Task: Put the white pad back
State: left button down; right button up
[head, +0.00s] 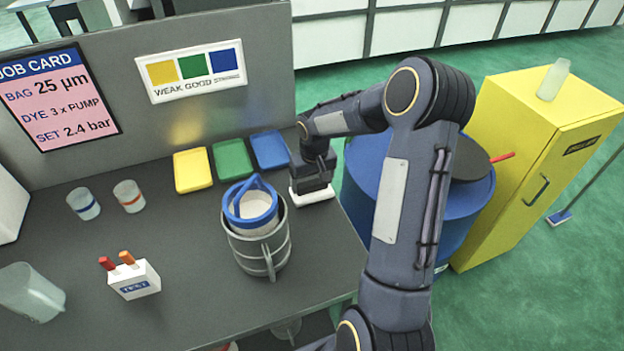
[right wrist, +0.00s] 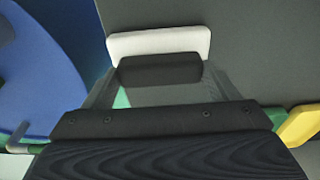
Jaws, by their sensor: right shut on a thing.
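The white pad (head: 314,196) is at the right end of the dark bench, just in front of the blue flat tray. It also shows in the right wrist view (right wrist: 160,40), beyond a dark block between the fingers. My right gripper (head: 313,180) points down over the pad and is shut on it, apparently by that dark block as its grip. The right wrist view shows the fingers (right wrist: 160,75) on either side of the block. I cannot tell whether the pad touches the bench or hangs just above it. My left gripper is not in view.
A metal vessel (head: 262,252) holding a blue-rimmed bag stands close left of the pad. Yellow (head: 193,170), green (head: 233,160) and blue (head: 270,150) flat trays lie behind. A blue drum (head: 453,225) stands beyond the bench's right edge. Cups and a test box (head: 134,280) are left.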

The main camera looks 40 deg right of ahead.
aim_at(314, 194)
jog(key=shift+f, duration=0.1)
jog(key=o, duration=0.5)
jog(key=shift+f, duration=0.1)
jog(key=o, duration=0.4)
notch_tip(314, 194, up, 12)
jog(key=s, duration=0.2)
jog(key=s+a+r+n+t+y, duration=0.1)
jog(key=s+a+r+t, duration=0.1)
jog(key=s+a+r, duration=0.55)
jog(key=s+a+f+y, duration=0.1)
jog(key=s+a, duration=0.3)
jog(key=s+a+f+t+y, duration=0.1)
jog(key=s+a+f, duration=0.1)
jog(key=s+a, duration=0.2)
jog(key=s+a+f+n+t+y+b, duration=0.1)
jog(key=s+a, duration=0.3)
jog(key=s, duration=0.2)
jog(key=shift+s+f, duration=0.15)
jog(key=shift+f, duration=0.2)
jog(key=shift+d, duration=0.1)
